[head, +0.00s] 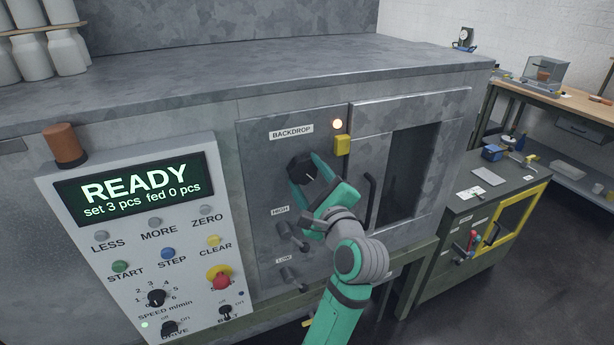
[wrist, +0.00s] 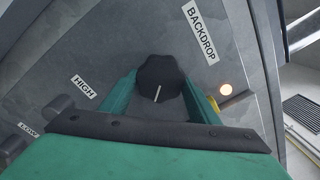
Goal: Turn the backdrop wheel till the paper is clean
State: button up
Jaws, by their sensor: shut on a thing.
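The backdrop wheel is a black lobed knob (head: 299,168) under the BACKDROP label (head: 291,132) on the grey machine panel. In the wrist view the knob (wrist: 160,77) shows a white pointer line. My gripper (head: 316,176) is shut on the knob, with a green finger on each side of it in the wrist view (wrist: 159,92). The paper cannot be made out; the dark window (head: 411,172) to the right shows no clear sheet.
HIGH (head: 289,232) and LOW (head: 289,278) knobs sit below the wheel. A lit lamp (head: 337,124) and yellow block (head: 342,145) are close to its upper right. A door handle (head: 370,200) stands right of my gripper. The control panel display (head: 136,190) reads READY.

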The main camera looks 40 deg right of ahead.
jog(key=shift+s+f, duration=0.1)
jog(key=shift+f, duration=0.05)
jog(key=o, duration=1.1)
jog(key=shift+c, duration=0.2)
jog(key=v, duration=1.1)
